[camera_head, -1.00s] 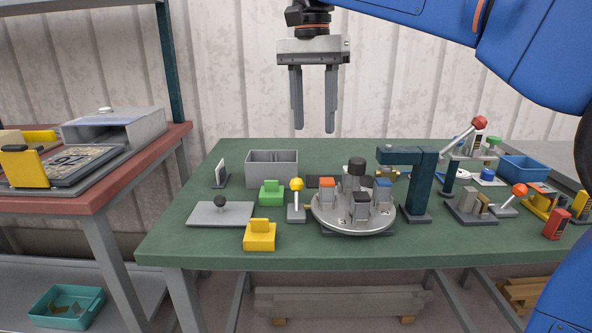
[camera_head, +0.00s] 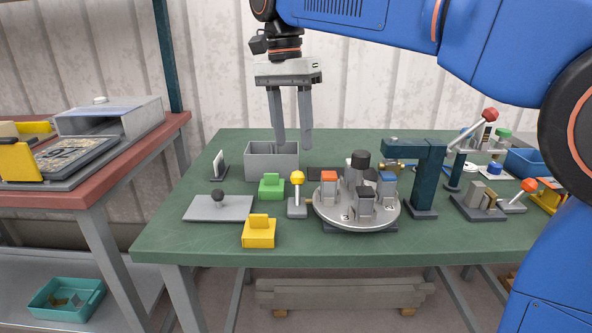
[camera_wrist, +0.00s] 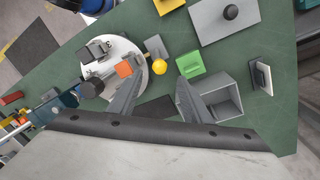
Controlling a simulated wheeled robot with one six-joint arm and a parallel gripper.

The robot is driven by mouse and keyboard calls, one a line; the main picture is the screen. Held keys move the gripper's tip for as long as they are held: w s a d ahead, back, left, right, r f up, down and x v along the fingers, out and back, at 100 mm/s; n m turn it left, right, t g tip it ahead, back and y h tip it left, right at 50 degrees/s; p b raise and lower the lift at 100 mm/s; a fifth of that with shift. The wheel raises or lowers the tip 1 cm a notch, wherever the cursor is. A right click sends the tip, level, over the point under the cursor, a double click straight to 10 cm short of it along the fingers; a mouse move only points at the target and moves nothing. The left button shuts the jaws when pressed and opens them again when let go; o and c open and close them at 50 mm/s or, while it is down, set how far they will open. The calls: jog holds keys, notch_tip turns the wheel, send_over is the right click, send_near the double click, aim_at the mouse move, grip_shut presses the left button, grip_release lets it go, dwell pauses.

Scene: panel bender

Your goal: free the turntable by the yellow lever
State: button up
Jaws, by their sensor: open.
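The yellow lever (camera_head: 297,180) stands upright on a small grey base just left of the turntable. Its yellow ball knob also shows in the wrist view (camera_wrist: 159,67). The turntable (camera_head: 345,213) is a round silver plate carrying several grey blocks with coloured tops and a black-topped post; it shows in the wrist view too (camera_wrist: 121,47). My gripper (camera_head: 293,146) is open and empty, fingers pointing down, above the back of the bench near the grey bin. In the wrist view my fingertips (camera_wrist: 158,82) lie on either side of the yellow knob's line, apart from it.
A grey open bin (camera_head: 272,168), a green block (camera_head: 271,188), a yellow block (camera_head: 259,232) and a grey plate with a black knob (camera_head: 218,208) lie left of the lever. A dark teal press (camera_head: 426,175) and a red-knobbed lever stand right.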

aim_at(296, 172)
jog(key=f, duration=0.8)
jog(key=shift+s+d+f, duration=0.25)
jog(key=shift+s+d, duration=0.05)
jog(key=shift+d, duration=0.1)
grip_shut()
